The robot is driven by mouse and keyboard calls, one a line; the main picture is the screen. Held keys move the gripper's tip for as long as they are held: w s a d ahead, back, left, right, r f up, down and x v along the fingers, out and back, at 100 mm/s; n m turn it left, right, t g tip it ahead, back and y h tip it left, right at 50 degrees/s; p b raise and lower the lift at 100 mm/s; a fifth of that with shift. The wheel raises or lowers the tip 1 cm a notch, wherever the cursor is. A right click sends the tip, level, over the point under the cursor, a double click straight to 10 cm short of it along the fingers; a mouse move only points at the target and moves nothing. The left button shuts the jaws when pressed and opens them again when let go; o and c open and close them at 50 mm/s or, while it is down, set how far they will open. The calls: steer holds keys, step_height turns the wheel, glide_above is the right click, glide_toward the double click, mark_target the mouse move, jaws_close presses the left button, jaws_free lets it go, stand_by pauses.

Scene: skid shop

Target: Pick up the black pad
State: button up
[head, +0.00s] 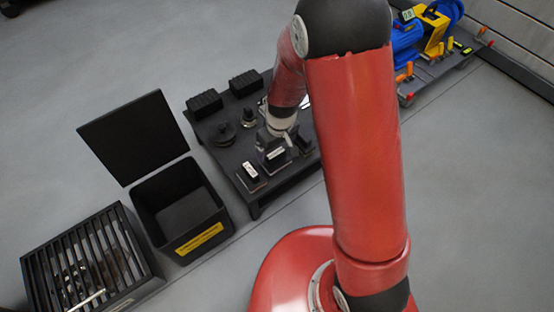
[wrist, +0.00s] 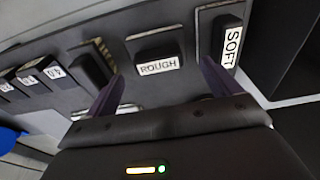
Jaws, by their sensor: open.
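Several black pads lie on the dark low table (head: 255,205), and I cannot tell which one the task means. In the wrist view, a black pad labelled ROUGH (wrist: 158,52) lies ahead, between the lines of my two fingers. A black pad labelled SOFT (wrist: 226,38) is to its right, and a black pad with no readable label (wrist: 95,68) is to its left. My gripper (wrist: 160,76) is open, with nothing seen held between its fingers. In the head view my gripper (head: 274,150) is low over the table's front part, and my arm hides the table's right side.
Small numbered blocks (wrist: 32,78) sit at the left in the wrist view. Black ribbed blocks (head: 205,104) and a round black piece (head: 222,134) stand farther back on the table. An open black bin (head: 148,196) and a slatted box (head: 40,268) stand to the left.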

mark_target(276, 153)
steer(key=f, duration=0.3)
steer(key=f+b, duration=0.1)
steer(key=shift+w+f, duration=0.25)
steer(key=shift+w, duration=0.1)
steer(key=c, duration=1.1)
step_height(276, 153, up, 20)
steer(key=p, duration=0.4)
steer(key=shift+c, duration=0.3)
